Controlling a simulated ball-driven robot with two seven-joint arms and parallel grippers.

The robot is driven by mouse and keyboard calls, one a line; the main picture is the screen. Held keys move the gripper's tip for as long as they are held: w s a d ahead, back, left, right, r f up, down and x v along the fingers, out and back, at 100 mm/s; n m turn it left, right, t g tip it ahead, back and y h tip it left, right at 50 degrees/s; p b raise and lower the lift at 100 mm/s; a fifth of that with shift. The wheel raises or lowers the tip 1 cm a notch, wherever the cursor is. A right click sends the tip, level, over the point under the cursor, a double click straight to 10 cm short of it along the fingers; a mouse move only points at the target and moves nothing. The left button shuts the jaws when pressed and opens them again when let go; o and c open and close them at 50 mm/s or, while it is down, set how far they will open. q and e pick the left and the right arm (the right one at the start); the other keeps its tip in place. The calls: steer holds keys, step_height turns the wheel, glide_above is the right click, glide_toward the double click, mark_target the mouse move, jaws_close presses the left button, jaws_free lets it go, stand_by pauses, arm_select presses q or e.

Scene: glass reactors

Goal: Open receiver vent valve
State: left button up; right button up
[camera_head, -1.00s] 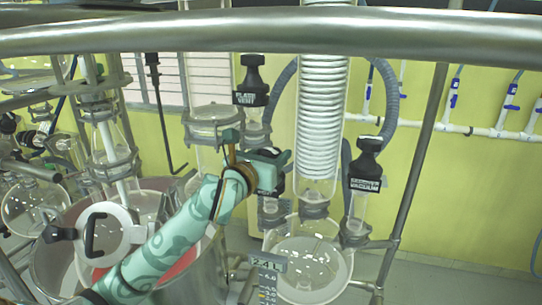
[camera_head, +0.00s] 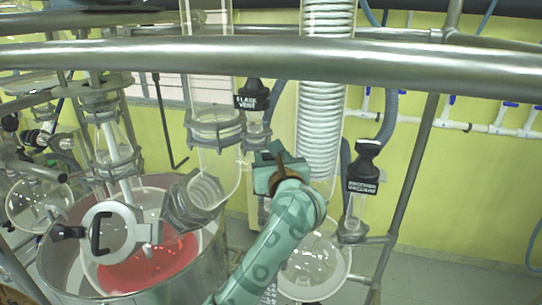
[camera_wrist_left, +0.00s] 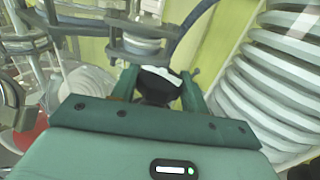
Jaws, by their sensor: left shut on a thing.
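My left gripper (camera_head: 266,160) is beside the glass column with the white coil, below the black flask vent valve (camera_head: 252,95). In the left wrist view its two green fingers (camera_wrist_left: 158,88) are shut on a black valve knob (camera_wrist_left: 157,84) with a white label. The label cannot be read, so I cannot confirm that it is the receiver vent valve. In the head view the gripper and arm hide this knob. The receiver flask (camera_head: 308,268) hangs below, partly behind my arm. My right gripper is not in view.
A black receiver vacuum valve (camera_head: 364,165) stands to the right of the coil column (camera_head: 322,100). A steel rail (camera_head: 400,62) crosses in front. A steel pot (camera_head: 190,275) with red liquid is at the lower left. Glass pipes and clamps crowd close around the gripper.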

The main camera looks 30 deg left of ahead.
arm_select(q)
steer(key=o, duration=0.8)
steer(key=shift+c, duration=0.2)
steer(key=shift+a, duration=0.1)
steer(key=shift+m+t+h, duration=0.4)
steer(key=shift+h, duration=0.1)
steer(key=m+t+h, duration=0.2)
steer(key=h, duration=0.1)
steer(key=shift+m, duration=0.3)
steer(key=m+t+h, duration=0.1)
steer(key=h, duration=0.1)
steer(key=m+t+h+b, duration=0.1)
steer(key=m+h, duration=0.1)
steer(key=h, duration=0.1)
steer(key=shift+a+f+b, duration=0.1)
steer(key=shift+a+b, duration=0.05)
steer(key=shift+b, duration=0.15)
steer(key=m+h, duration=0.1)
steer(key=h, duration=0.1)
steer(key=shift+m+h+b, duration=0.3)
steer(key=shift+m, duration=0.1)
